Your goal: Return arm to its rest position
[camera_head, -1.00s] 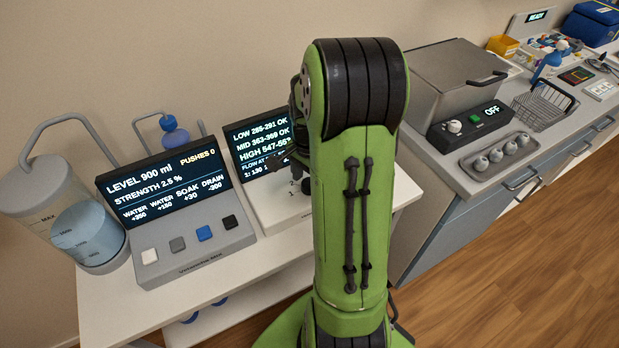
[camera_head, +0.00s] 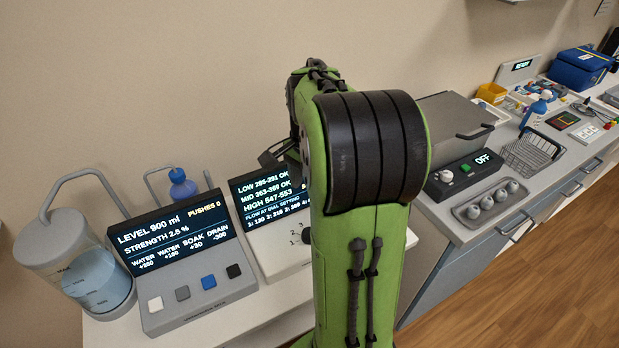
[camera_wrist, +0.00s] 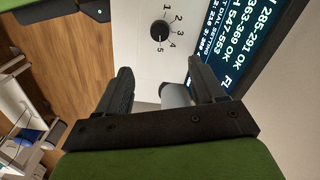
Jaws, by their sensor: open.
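My green arm (camera_head: 345,270) with its black joint (camera_head: 375,150) stands in the middle of the head view, bent at the top. My gripper (camera_head: 278,155) shows partly left of the arm, above the flow display (camera_head: 268,195). In the wrist view, its two dark fingers (camera_wrist: 163,85) stand apart, open. A pale rounded grey thing (camera_wrist: 174,95) shows beyond the gap between them; I cannot tell what it is. The fingers appear to hold nothing. A black dial (camera_wrist: 160,30), numbered 1 to 5, lies beyond the fingers.
A control panel (camera_head: 200,290) with several buttons and a water vessel (camera_head: 85,270) stand at left on a white bench. At right, a counter holds a lidded grey bath (camera_head: 450,105), a tray (camera_head: 490,203) and a wire basket (camera_head: 532,150). Wood floor (camera_head: 520,275) is clear.

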